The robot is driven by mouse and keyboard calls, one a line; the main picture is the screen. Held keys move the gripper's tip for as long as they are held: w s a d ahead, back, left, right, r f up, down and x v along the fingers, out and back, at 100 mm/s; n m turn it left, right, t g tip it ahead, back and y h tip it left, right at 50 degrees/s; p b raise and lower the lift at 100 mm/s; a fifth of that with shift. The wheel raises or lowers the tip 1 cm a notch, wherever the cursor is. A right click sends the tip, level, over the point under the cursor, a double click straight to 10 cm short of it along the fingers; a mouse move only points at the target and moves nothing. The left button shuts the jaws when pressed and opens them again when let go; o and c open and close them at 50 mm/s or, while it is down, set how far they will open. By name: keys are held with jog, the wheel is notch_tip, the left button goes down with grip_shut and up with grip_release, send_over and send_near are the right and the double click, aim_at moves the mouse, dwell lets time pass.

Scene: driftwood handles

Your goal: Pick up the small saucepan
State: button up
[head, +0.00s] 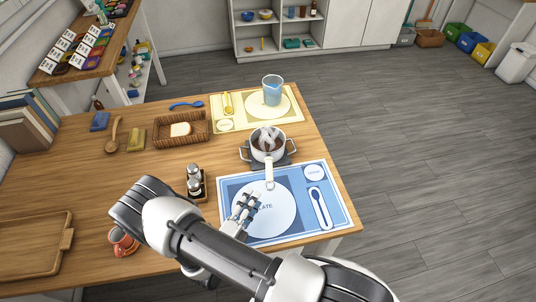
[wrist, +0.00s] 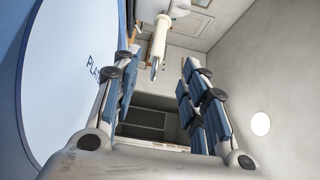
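My gripper (head: 247,202) is above the plate drawing on that placemat, in front and slightly left of the handle's end. In the wrist view the handle (wrist: 160,38) shows beyond the gap between my fingers (wrist: 160,70). The fingers are apart, with nothing between them. The saucepan's body is mostly out of the wrist view.
The blue placemat (head: 335,223) lies under my gripper. A holder with two shakers (head: 194,186) stands to the left. A glass jug (head: 272,91) stands on the yellow placemat (head: 291,119) behind the saucepan. A wicker basket (head: 158,133) and orange mug (head: 122,242) are farther left.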

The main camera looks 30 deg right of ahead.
aim_at(269, 170)
jog(key=b+x, duration=0.1)
jog(key=x, duration=0.7)
jog(key=shift+d, duration=0.15)
jog(key=b+x, duration=0.2)
jog(key=x, duration=0.3)
jog(key=shift+w+f, duration=0.15)
jog(key=shift+c, duration=0.5)
grip_shut()
